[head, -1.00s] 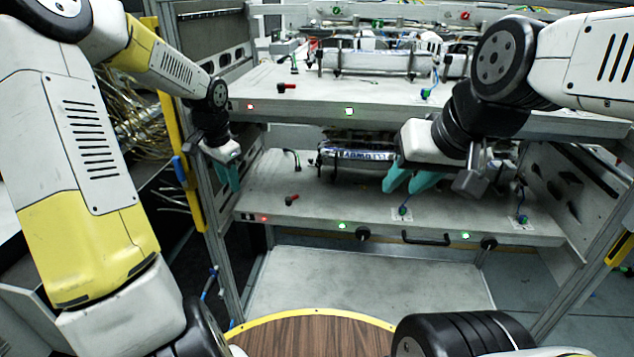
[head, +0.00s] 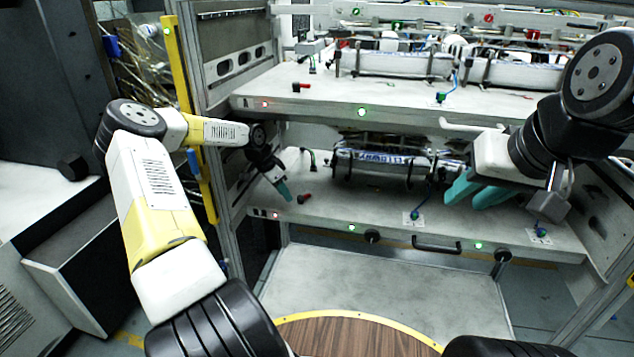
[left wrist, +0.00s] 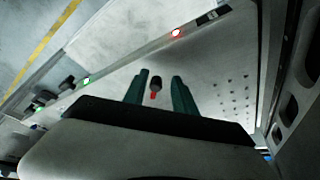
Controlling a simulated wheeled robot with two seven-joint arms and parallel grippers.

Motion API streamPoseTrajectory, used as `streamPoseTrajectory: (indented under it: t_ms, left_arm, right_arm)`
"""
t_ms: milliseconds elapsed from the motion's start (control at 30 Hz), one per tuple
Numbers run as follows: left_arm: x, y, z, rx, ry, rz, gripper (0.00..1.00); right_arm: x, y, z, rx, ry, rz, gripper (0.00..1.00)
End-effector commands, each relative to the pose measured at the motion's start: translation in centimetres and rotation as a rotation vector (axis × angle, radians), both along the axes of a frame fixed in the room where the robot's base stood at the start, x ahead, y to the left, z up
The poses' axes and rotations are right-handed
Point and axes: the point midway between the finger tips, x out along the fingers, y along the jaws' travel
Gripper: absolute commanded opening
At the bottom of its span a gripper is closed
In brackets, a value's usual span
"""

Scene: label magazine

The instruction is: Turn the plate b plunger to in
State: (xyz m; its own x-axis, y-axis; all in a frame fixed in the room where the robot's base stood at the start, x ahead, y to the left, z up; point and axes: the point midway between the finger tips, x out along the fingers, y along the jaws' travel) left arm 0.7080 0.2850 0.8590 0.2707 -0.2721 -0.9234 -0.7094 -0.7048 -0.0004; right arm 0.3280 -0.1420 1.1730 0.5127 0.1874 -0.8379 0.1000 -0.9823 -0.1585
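A small plunger with a red and black handle (head: 304,199) stands on the lower plate (head: 330,212), near its left front. No letter marking plate b is readable. My left gripper (head: 284,191) is just left of this plunger in the head view. In the left wrist view, the plunger (left wrist: 155,87) shows between the two teal fingertips of the left gripper (left wrist: 160,90), which are apart, with gaps on both sides. A similar red and black plunger (head: 300,86) is on the upper plate (head: 330,97). My right gripper (head: 478,190) is open and empty over the lower plate's right part.
A wrapped bundle (head: 375,162) lies behind on the lower plate. The front edge carries a red light (head: 276,215), green lights, black knobs (head: 372,237) and a handle (head: 435,246). The upper plate overhangs my left gripper. A frame post with a yellow strip (head: 190,120) stands at left.

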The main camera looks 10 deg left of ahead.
Motion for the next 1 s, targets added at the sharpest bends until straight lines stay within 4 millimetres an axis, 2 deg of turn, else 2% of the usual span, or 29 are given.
streamPoseTrajectory:
  t_ms: [100, 333, 533, 900, 1000]
  left_arm:
    - [2.0, -2.1, -0.1, -0.001, 0.000, -0.003, 0.33]
    - [5.1, -5.3, -0.1, -0.001, 0.001, -0.002, 0.33]
    - [5.6, -5.8, -2.3, -0.001, 0.003, 0.001, 0.33]
    - [5.8, -5.9, -2.8, 0.000, 0.001, 0.001, 0.33]
    - [5.8, -5.9, -2.8, 0.000, 0.001, 0.001, 0.15]
  right_arm:
    - [0.0, 0.0, 0.0, 0.000, 0.000, 0.000, 0.33]
    - [0.0, 0.0, 0.0, 0.000, 0.000, 0.000, 0.33]
    - [0.0, 0.0, 0.0, 0.000, 0.000, 0.000, 0.33]
    - [0.0, 0.0, 0.0, 0.000, 0.000, 0.000, 0.33]
    - [0.0, 0.0, 0.0, 0.000, 0.000, 0.000, 0.33]
